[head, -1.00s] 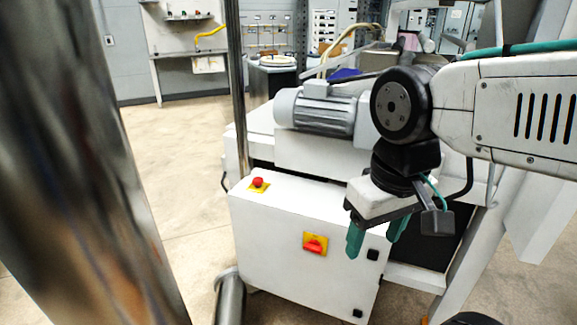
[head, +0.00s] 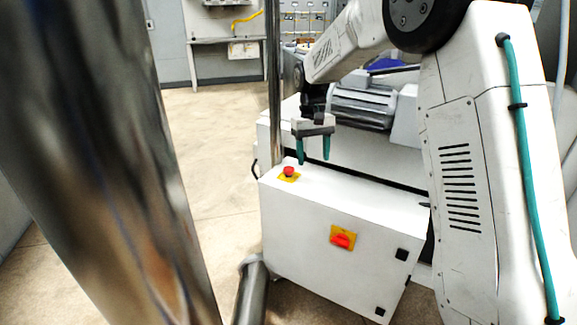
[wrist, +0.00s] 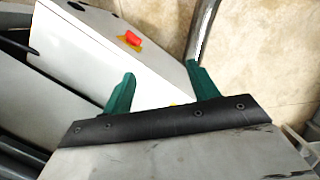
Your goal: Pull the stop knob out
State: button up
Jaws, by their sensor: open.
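The stop knob (head: 289,171) is a red mushroom button on a yellow plate on top of the white cabinet (head: 325,215), near its back left corner. My gripper (head: 313,158) is open and empty, its two green fingers pointing down. In the head view its fingertips appear just above and to the right of the knob, apart from it.
A red rotary switch (head: 341,239) on a yellow plate is on the cabinet's front; it also shows in the wrist view (wrist: 132,38). A grey motor (head: 362,104) stands behind the cabinet. A thin metal post (head: 274,90) rises behind the knob. A large blurred metal column (head: 110,160) fills the left.

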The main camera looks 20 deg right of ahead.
jog(key=w+f, duration=1.1)
jog(key=w, duration=0.5)
jog(key=n+t, duration=0.1)
jog(key=t, duration=0.1)
send_over(289, 168)
jog(key=shift+s+a+r, duration=0.1)
jog(key=shift+s+r, duration=0.05)
jog(key=shift+r, duration=0.15)
jog(key=shift+f, duration=0.1)
notch_tip(289, 168, down, 7)
jog(key=shift+c, duration=0.3)
grip_shut()
jog(key=shift+r, duration=0.6)
jog(key=shift+o, duration=0.3)
grip_release()
